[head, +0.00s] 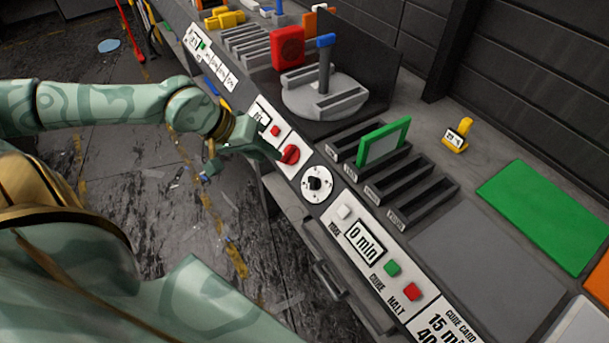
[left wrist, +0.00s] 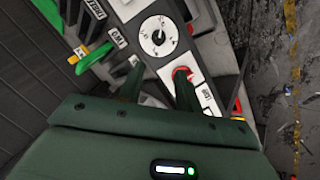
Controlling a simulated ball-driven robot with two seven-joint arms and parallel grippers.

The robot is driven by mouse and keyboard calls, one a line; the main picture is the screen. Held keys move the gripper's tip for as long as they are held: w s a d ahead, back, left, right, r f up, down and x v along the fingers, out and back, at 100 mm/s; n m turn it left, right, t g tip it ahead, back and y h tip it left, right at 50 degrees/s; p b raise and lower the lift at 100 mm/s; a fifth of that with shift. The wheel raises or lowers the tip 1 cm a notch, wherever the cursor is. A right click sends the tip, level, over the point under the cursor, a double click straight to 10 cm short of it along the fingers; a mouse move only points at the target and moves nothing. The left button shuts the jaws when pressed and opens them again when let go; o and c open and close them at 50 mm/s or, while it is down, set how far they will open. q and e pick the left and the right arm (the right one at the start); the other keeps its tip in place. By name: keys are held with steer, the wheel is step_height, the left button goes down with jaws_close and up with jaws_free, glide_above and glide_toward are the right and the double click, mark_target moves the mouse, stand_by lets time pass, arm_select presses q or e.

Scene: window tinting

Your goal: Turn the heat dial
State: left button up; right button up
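A round white dial with a black knob (head: 315,184) sits on the sloping front panel; it also shows in the left wrist view (left wrist: 158,36). Beside it on the panel is a red round knob (head: 290,156), also in the left wrist view (left wrist: 183,73). My left gripper (head: 268,150) is at the panel by the red knob, short of the white dial. In the left wrist view its two fingers (left wrist: 158,80) are spread apart; one tip overlaps the red knob, and I cannot tell whether it touches. The white dial lies beyond the fingertips. My right gripper is not in view.
A timer display reading 0 min (head: 366,243) and green and red buttons lie further along the panel. Behind are dark slots with an upright green frame (head: 383,142) and a grey turntable (head: 325,98). A green mat (head: 535,205) lies at right.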

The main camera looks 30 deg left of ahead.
arm_select(q)
steer(key=b, duration=0.4)
glide_toward(309, 182)
steer(key=b+x, duration=0.2)
steer(key=x, duration=0.7)
steer(key=shift+r, duration=0.1)
jaws_close()
